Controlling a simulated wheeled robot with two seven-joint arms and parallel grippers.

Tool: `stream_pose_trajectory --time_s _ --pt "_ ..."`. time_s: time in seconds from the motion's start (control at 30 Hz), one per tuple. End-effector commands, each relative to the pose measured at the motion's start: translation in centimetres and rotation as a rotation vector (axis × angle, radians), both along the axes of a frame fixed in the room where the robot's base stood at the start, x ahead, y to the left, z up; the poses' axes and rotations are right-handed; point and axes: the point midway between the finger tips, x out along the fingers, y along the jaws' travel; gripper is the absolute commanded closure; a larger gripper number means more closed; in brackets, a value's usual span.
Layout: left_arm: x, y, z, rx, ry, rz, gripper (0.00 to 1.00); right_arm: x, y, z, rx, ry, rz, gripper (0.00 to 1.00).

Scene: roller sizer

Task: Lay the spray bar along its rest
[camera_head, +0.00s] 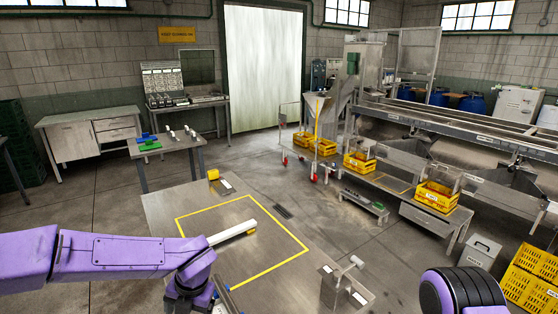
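A white bar (232,233), which looks like the spray bar, shows at a slant over the metal table, with its free end up and to the right. Its near end is hidden behind my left arm (120,255). I cannot tell whether it touches the table. My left arm comes in from the left and bends down at the bottom edge; its fingers are not clear. A grey bracket (345,276) stands at the table's right corner and may be part of the rest. A yellow piece (213,174) sits at the far edge. My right gripper is out of view.
A yellow outline (283,228) marks the metal table top (165,203), mostly bare inside. White labels (358,297) lie near the bracket. Part of my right arm (462,291) shows at lower right. Yellow crates (530,278) and a grey box (482,252) stand on the floor at right.

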Motion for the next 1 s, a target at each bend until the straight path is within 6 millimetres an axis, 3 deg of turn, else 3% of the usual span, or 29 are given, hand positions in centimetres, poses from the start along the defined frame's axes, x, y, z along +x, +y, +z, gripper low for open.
stream_pose_trajectory --time_s 0.17,0.27,0.37,0.4,0.5,0.6,0.7,0.8,1.0 --pt "-1.6 2.9 -7.7 0.271 0.005 -0.492 0.15 0.0 0.0 -2.0 0.001 0.001 0.000 0.37" --pt "-4.2 4.3 -14.3 0.448 0.071 -0.935 0.15 0.0 0.0 -4.1 0.000 0.000 0.000 0.37" --pt "-9.5 4.8 -21.9 0.567 0.184 -1.479 0.15 0.0 0.0 -6.8 0.000 0.000 0.000 0.37" --pt "-12.1 5.0 -24.4 0.579 0.228 -1.672 0.15 0.0 0.0 -7.8 0.000 0.000 0.000 0.37" --pt "-18.9 5.6 -29.4 0.543 0.327 -2.051 0.15 0.0 0.0 -10.0 0.000 0.000 0.000 0.37" --pt "-24.6 7.0 -32.4 0.466 0.415 -2.258 0.15 0.0 0.0 -11.8 0.001 0.001 0.000 0.37" --pt "-27.7 8.8 -34.0 0.421 0.507 -2.321 0.15 0.0 0.0 -13.0 0.001 0.001 0.000 0.37" --pt "-28.8 8.9 -34.9 0.399 0.531 -2.341 0.15 0.0 0.0 -13.5 0.001 0.001 0.000 0.37" --pt "-28.9 8.9 -34.6 0.397 0.529 -2.336 0.15 0.0 0.0 -13.1 0.000 0.000 0.000 0.37"
